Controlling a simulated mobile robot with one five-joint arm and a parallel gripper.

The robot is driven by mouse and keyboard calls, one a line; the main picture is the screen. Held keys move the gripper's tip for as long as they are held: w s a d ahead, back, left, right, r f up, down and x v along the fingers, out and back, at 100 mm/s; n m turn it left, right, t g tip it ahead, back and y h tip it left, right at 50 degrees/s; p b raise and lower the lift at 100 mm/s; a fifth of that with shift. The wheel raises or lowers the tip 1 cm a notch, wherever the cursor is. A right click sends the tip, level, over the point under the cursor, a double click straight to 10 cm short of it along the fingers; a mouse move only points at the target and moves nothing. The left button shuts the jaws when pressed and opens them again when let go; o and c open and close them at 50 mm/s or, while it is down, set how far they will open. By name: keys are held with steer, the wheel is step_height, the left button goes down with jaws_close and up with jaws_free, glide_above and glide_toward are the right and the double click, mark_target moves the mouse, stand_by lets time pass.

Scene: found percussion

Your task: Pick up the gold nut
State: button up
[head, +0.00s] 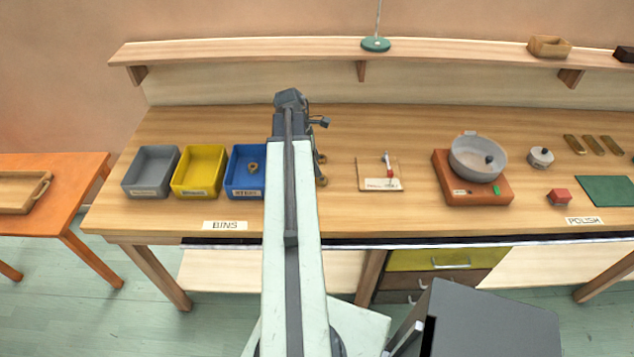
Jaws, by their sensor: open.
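A gold nut (253,168) lies inside the blue bin (233,191), toward its right side, just left of my arm. Two more small gold-brown pieces, an upper one (321,158) and a lower one (322,181), show on the table along my arm's right edge. They are partly hidden, and I cannot tell if they are nuts. My gripper (316,122) is at the dark far end of my arm, above the back of the table. It is open, and its fingertips are mostly hidden. It is apart from the nut in the bin.
A yellow bin (200,192) and a grey bin (142,192) stand left of the blue one. Right of my arm are a small board with a red-tipped stick (370,163), a grey bowl (464,172) on a red-brown base, and a red block (559,198). A shelf (230,48) runs behind.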

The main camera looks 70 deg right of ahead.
mark_target(322, 179)
steer(key=shift+f+b, duration=0.35)
steer(key=shift+f, duration=0.5)
steer(key=b+x, duration=0.5)
steer(key=shift+s+a+f, duration=0.1)
steer(key=shift+s+a, duration=0.05)
jaws_close()
